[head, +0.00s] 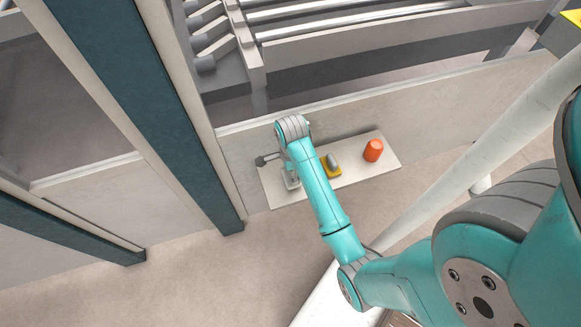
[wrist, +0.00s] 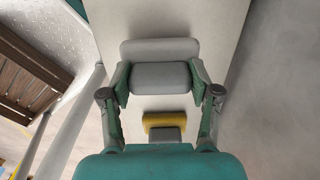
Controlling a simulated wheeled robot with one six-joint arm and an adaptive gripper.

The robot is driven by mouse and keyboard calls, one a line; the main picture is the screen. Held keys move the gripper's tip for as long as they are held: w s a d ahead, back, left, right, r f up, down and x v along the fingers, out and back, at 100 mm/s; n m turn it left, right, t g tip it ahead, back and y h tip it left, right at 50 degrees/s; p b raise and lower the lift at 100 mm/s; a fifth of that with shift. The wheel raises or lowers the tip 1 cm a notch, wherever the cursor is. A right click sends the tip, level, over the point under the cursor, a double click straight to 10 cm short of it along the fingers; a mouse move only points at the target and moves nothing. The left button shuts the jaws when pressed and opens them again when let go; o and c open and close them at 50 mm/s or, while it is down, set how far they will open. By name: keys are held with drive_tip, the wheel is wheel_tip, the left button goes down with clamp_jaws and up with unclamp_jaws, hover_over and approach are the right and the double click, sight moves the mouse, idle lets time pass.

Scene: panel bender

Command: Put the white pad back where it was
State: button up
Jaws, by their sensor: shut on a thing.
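The white pad (wrist: 160,47) has a grey block-shaped grip (wrist: 160,76) on it. My gripper (wrist: 161,82) is shut on this grip, with one finger on each side. In the head view the pad (head: 291,182) is partly hidden by my arm and shows over the left part of a pale shelf (head: 355,179). I cannot tell whether it touches the shelf. A similar yellow pad (head: 331,172) with a grey grip lies on the shelf to its right. The yellow pad (wrist: 165,121) looks smaller than the white one in the wrist view.
An orange cup-like object (head: 373,150) stands on the shelf right of the yellow pad. A dark grey part (head: 266,159) shows at the shelf's left end. A pale panel (head: 420,105) rises behind the shelf. A teal post (head: 150,110) stands to the left.

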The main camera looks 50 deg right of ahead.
drive_tip(key=shift+f, duration=0.65)
drive_tip(key=shift+f, duration=0.1)
drive_tip(key=o, duration=1.2)
